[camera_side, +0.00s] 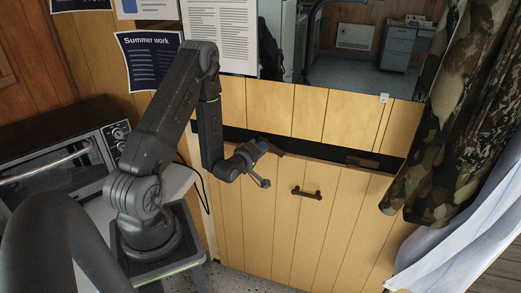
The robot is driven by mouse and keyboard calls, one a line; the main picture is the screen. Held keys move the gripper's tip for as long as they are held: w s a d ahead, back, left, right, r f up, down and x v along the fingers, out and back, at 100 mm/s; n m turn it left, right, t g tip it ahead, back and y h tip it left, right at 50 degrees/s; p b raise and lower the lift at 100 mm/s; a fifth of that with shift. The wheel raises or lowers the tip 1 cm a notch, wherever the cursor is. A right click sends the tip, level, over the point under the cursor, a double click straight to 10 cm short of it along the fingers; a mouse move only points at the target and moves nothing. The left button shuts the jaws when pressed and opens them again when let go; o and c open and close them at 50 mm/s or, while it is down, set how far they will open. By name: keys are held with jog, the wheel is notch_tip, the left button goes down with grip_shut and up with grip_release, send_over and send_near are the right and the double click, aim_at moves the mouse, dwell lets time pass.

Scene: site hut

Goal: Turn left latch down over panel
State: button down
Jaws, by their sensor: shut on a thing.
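The panel (285,228) is a wide plank-faced board with a dark handle (306,193) on its front. It stands upright below a dark gap in the wall. The left latch (274,150) is a small brown piece at the panel's top edge, partly hidden by my gripper. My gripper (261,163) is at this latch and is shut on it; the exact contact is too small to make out. The right latch (362,162) is a brown block at the top edge farther right, clear of my gripper.
A toaster oven (65,160) stands at the left, next to a white surface. Papers hang on the wall above. A camouflage curtain (455,110) and a white cloth (465,225) hang at the right. The space in front of the panel is clear.

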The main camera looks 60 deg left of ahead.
jog(key=shift+m+g, duration=0.4)
jog(key=shift+m, duration=0.4)
jog(key=shift+m+g, duration=0.4)
jog(key=shift+m, duration=0.5)
jog(key=shift+m+g+y, duration=0.4)
jog(key=shift+m, duration=0.5)
jog(key=shift+s+m+g+y, duration=0.1)
jog(key=shift+m+g+y, duration=0.2)
jog(key=shift+m, duration=0.6)
